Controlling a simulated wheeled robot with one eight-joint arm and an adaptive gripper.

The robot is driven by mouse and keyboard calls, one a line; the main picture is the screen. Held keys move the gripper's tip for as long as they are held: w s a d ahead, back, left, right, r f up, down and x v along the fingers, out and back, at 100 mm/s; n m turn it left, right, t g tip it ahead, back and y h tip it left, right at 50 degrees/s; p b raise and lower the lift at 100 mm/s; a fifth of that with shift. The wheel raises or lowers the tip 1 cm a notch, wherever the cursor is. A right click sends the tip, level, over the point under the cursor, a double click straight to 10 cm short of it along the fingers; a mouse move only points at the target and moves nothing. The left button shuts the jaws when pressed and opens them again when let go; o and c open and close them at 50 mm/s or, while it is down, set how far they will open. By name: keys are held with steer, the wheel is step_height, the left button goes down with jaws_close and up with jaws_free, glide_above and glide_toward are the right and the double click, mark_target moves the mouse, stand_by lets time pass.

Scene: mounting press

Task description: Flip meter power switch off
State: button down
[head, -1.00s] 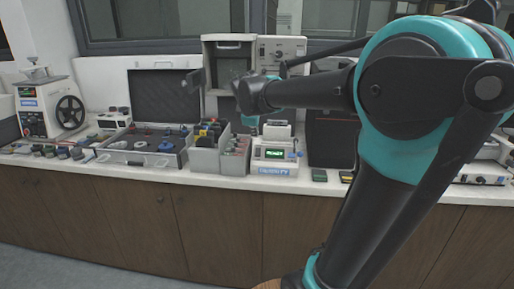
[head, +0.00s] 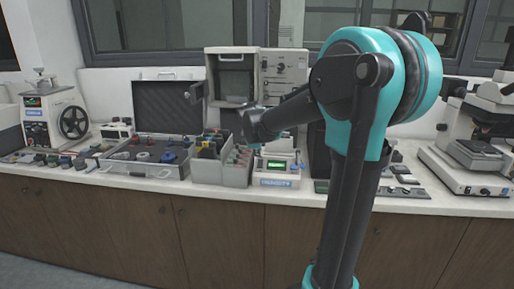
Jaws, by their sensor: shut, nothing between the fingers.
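The meter (head: 276,181) is a white box with a lit green display and a blue label on its front. It stands on the counter near the middle of the head view, just right of a grey bin. Its power switch is too small to make out. My arm reaches in from the right, with its wrist above and left of the meter. My gripper (head: 256,146) is at the arm's far end, close to the meter's upper left. It is small and hard to see there, and is shut and empty. I cannot tell whether it touches anything.
The grey bin (head: 222,173) holds several bottles and stands directly left of the meter. An open case (head: 145,169) lies further left. A white machine with a handwheel (head: 55,118) stands at far left. A microscope (head: 475,140) stands at right. A cabinet (head: 283,70) rises behind.

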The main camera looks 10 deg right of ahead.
mark_target(259, 164)
steer(key=shift+x, duration=2.8)
steer(key=shift+w+d+f, duration=0.15)
steer(key=shift+w, duration=0.1)
steer(key=shift+s, duration=0.1)
steer(key=shift+s+a+f, duration=0.25)
steer(key=shift+s+f, duration=0.05)
steer(key=shift+s, duration=0.35)
